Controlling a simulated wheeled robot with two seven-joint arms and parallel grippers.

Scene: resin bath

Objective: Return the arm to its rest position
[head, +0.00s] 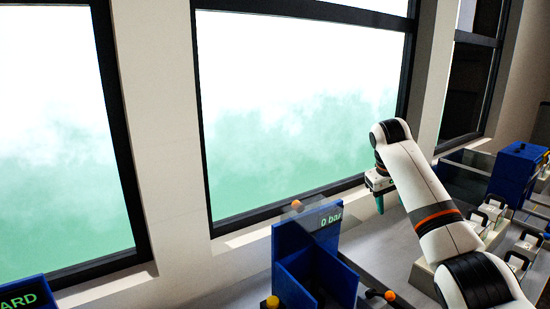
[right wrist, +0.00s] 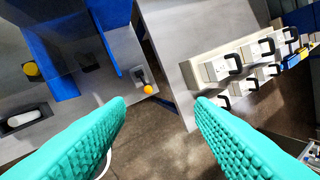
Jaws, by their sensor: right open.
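My right arm comes in from the lower right in the head view and bends over the bench. My right gripper (head: 380,201) points down beside the window, with its green fingertips partly hidden by the wrist. In the right wrist view the two green textured fingers of the right gripper (right wrist: 160,105) stand wide apart with nothing between them. Below them are the edge of a grey bench and a brown floor. My left gripper is in neither view.
A blue station (head: 305,262) with a "0 bar" display and orange-knobbed levers stands left of the arm. White blocks with black handles sit on a pale rack (right wrist: 190,72) at the right. A blue box (head: 517,172) stands behind them. Large windows line the wall.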

